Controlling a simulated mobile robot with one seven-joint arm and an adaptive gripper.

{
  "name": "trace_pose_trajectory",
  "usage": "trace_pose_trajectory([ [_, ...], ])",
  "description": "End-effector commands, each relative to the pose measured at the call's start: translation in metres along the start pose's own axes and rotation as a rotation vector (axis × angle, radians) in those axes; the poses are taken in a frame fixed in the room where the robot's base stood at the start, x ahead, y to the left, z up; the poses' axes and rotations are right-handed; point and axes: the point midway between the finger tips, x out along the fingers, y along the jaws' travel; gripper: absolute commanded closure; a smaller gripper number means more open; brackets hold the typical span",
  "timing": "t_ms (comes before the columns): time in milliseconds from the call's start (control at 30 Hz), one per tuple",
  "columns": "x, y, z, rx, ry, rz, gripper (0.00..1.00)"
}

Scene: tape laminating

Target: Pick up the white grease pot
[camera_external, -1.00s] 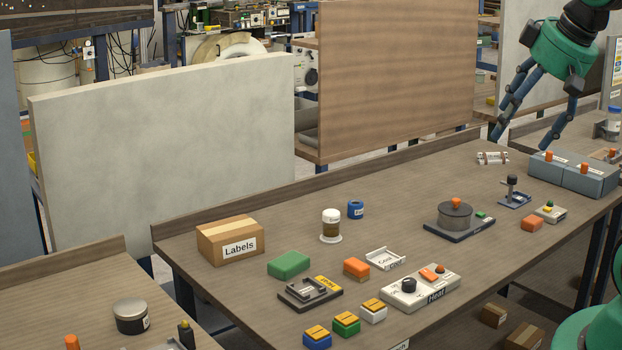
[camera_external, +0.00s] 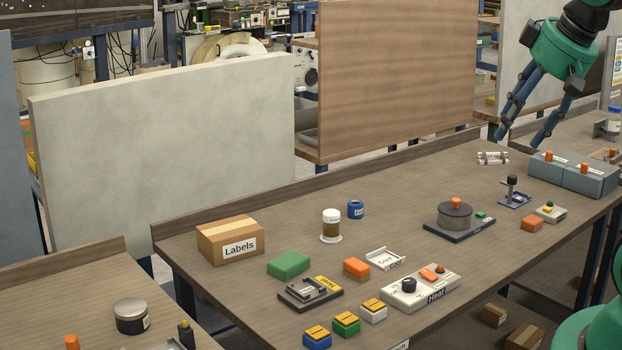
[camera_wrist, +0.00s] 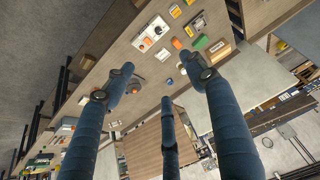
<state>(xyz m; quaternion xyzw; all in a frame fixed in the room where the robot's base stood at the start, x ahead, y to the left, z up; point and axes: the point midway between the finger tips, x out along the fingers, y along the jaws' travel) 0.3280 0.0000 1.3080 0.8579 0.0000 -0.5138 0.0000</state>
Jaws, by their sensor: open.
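A small jar with a white lid, brownish body and white base (camera_external: 331,226) stands upright on the long wooden bench in the external view. It is the thing that best fits the white grease pot; I see no readable label on it. My gripper (camera_external: 520,141) has dark blue fingers and hangs open and empty over the far right part of the bench, well apart from the jar. In the wrist view my gripper (camera_wrist: 160,85) shows its spread fingers with nothing between them. The jar is too small to make out surely there.
A small blue cup (camera_external: 356,209) stands close behind the jar, to its right. A Labels box (camera_external: 230,239) is at its left, a green block (camera_external: 289,264) in front. A round heater-like unit (camera_external: 455,216) and grey boxes (camera_external: 573,174) lie towards the right.

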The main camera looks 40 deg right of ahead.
Motion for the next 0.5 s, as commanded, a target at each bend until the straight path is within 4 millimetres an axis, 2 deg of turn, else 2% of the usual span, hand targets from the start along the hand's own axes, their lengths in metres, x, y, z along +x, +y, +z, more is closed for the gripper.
trace_pose_trajectory([
  [300, 0.0, 0.0, -0.002, 0.001, -0.001, 0.0, 0.44],
  [500, 0.0, 0.001, -0.018, 0.008, -0.015, 0.001, 0.44],
])
